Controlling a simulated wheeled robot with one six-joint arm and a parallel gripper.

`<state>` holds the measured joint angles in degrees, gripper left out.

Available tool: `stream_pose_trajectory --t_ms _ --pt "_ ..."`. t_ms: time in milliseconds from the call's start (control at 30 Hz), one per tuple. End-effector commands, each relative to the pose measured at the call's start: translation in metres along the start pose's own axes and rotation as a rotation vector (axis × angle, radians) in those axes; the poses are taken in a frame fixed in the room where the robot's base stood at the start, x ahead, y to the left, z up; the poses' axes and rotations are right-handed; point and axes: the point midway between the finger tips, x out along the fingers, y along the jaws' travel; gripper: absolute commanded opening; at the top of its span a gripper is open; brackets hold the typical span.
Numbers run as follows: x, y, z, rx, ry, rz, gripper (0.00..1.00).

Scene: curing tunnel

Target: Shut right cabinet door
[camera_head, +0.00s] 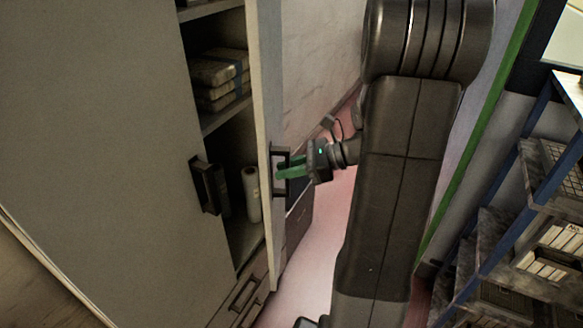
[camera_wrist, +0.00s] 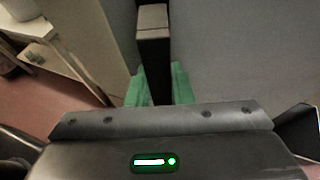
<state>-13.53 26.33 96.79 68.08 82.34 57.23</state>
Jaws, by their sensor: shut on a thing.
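The right cabinet door (camera_head: 264,120) stands open and shows nearly edge-on in the head view. Its dark bar handle (camera_head: 277,160) sticks out on the side facing my arm. My gripper (camera_head: 291,172) has green fingers and is shut on this handle. In the wrist view the dark handle (camera_wrist: 153,50) lies between the green fingers of my gripper (camera_wrist: 158,85). The left cabinet door (camera_head: 110,130) appears shut, with its own dark handle (camera_head: 208,186). Part of the inside shows between the two doors.
Wrapped bundles (camera_head: 220,78) lie on an inner shelf, and a white roll (camera_head: 251,194) stands below. Drawers (camera_head: 240,295) sit under the cabinet. A blue-framed rack (camera_head: 510,220) with loaded shelves stands at the right. Reddish floor (camera_head: 315,270) shows between cabinet and my arm.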

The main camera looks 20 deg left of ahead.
Motion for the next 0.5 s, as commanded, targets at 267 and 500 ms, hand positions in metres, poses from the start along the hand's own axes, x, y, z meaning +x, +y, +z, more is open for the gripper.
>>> stream_pose_trajectory --t_ms 267,500 --pt "0.047 0.004 0.022 0.059 -0.002 -0.147 0.0" --pt "0.088 -0.001 0.037 0.11 -0.001 -0.272 0.0"
